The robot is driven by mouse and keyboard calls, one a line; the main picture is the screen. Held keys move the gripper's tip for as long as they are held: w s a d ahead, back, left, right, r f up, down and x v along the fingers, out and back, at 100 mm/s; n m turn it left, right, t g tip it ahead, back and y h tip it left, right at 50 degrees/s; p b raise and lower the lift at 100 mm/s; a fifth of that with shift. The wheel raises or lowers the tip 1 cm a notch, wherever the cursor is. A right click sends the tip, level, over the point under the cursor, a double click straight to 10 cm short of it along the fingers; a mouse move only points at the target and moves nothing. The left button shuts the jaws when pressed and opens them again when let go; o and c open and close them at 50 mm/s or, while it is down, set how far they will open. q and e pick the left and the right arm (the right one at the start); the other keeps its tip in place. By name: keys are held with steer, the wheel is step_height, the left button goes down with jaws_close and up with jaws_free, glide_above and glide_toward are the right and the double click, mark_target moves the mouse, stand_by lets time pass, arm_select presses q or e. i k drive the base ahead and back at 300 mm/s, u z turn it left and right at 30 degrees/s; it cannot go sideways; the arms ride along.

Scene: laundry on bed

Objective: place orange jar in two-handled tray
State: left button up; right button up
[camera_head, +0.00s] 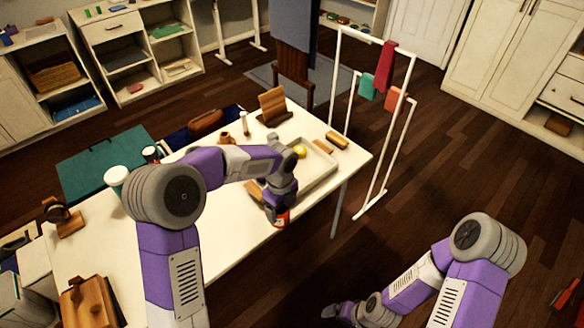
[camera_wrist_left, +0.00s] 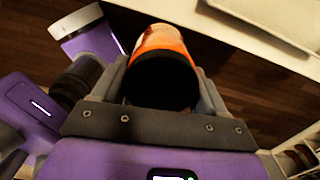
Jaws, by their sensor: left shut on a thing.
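The orange jar (camera_head: 281,217) is in my left gripper (camera_head: 277,205), at the table's front edge in the head view. In the left wrist view the orange jar (camera_wrist_left: 162,62), with its dark end towards the camera, sits between the two fingers of my left gripper (camera_wrist_left: 165,85), which is shut on it. The two-handled tray (camera_head: 322,173) lies on the table just behind and right of the jar, partly hidden by my left arm. A yellow thing (camera_head: 300,152) is in it. My right gripper (camera_head: 338,311) is low over the floor, away from the table; its fingers are too small to read.
On the white table (camera_head: 222,240) stand a wooden stand (camera_head: 273,104) at the back, a wooden block (camera_head: 337,140) right of the tray and a white-lidded green jar (camera_head: 117,178) at the left. A white drying rack (camera_head: 375,130) stands right of the table.

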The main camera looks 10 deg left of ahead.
mark_target(297, 169)
steer(key=i, duration=0.9)
